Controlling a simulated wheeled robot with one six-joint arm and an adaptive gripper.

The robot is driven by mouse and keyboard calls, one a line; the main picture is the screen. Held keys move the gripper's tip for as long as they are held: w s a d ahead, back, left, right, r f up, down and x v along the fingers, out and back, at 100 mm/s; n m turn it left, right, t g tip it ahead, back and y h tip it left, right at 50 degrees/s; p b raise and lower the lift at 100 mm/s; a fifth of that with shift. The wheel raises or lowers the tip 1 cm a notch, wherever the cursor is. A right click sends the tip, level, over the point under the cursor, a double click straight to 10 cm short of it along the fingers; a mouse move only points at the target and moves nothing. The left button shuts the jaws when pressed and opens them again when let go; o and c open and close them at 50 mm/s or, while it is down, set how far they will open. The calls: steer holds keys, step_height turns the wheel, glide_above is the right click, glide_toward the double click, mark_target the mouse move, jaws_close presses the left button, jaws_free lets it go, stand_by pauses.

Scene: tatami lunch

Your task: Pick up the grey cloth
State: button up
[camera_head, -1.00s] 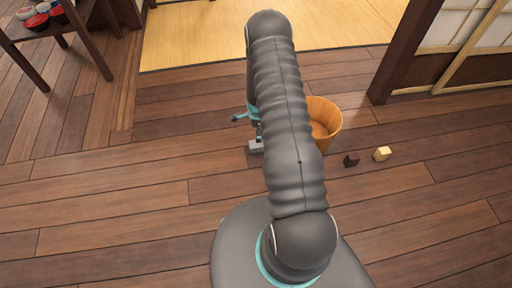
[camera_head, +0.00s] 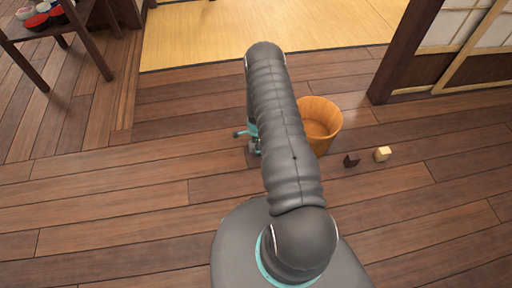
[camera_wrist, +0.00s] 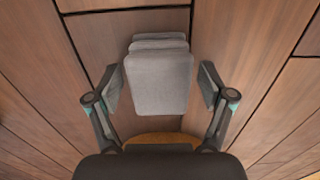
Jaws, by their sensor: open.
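The grey cloth (camera_wrist: 158,82) lies folded in layers on the wooden floor in the wrist view. My gripper (camera_wrist: 160,84) is open, with one finger on each side of the cloth and a gap on both sides. I cannot tell how far above the floor the fingertips are. In the head view my arm covers most of the gripper (camera_head: 254,146), and the cloth is largely hidden there.
A wooden bucket (camera_head: 320,124) stands just right of my arm. A small dark block (camera_head: 351,161) and a pale block (camera_head: 382,154) lie right of it. A dark table (camera_head: 50,40) with bowls is at the upper left. The floor at left is clear.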

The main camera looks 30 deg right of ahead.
steer(key=c, duration=1.2)
steer(key=shift+c, duration=0.2)
step_height(320, 180, up, 5)
steer(key=shift+w+f, duration=0.1)
steer(key=shift+f, duration=0.1)
steer(key=s+d+r, duration=0.6)
steer(key=s+d, duration=0.2)
steer(key=shift+s+r, duration=0.25)
steer(key=shift+s, duration=0.1)
